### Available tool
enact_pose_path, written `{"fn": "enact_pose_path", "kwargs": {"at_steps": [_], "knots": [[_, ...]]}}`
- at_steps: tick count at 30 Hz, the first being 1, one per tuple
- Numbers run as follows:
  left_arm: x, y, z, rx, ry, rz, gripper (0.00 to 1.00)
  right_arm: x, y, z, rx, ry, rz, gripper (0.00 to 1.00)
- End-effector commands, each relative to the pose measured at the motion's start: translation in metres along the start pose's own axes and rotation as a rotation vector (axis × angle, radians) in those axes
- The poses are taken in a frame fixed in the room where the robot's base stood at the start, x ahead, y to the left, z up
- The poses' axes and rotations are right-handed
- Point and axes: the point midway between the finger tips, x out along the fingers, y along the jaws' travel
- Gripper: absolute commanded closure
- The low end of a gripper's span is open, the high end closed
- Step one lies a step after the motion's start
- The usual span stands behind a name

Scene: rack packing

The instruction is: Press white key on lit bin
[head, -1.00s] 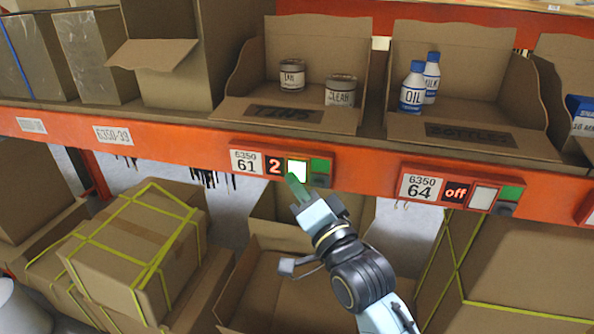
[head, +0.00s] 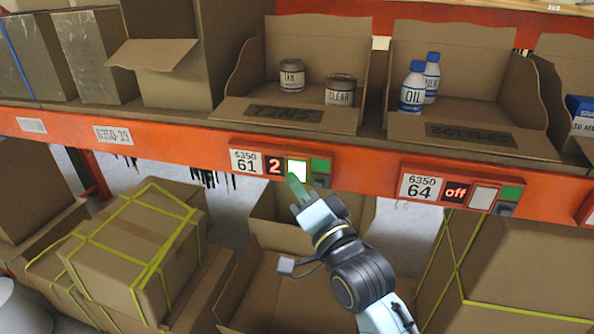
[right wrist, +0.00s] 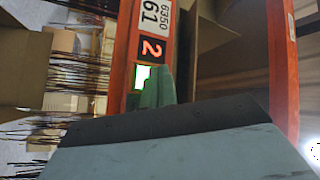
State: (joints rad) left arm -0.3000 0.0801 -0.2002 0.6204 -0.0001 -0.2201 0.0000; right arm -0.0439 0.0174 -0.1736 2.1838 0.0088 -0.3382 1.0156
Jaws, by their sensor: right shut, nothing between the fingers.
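The lit bin is the tins box (head: 285,115), whose label unit 61 (head: 246,162) on the orange beam shows a red 2. Its white key (head: 297,168) glows white, beside a green key (head: 320,165). My right gripper (head: 294,182) is shut and empty, its green fingertips at the lower edge of the white key. I cannot tell whether they touch it. In the right wrist view the white key (right wrist: 142,76) shows lit, partly covered by the fingers (right wrist: 158,90). My left gripper is not in view.
Unit 64 (head: 455,192) under the bottles box (head: 470,137) reads off, and its white key (head: 482,198) is unlit. Strapped cartons (head: 140,250) stand below left. An open carton (head: 265,300) lies under my right arm.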

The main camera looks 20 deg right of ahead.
Motion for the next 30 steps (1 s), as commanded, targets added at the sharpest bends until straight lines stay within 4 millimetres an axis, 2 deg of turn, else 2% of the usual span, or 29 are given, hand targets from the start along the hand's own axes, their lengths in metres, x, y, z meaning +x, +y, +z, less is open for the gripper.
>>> {"fn": "enact_pose_path", "kwargs": {"at_steps": [30], "knots": [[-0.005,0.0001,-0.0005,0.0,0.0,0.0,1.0,0.0062,0.0044,-0.0047,-0.001,0.0,0.0,1.0]]}}
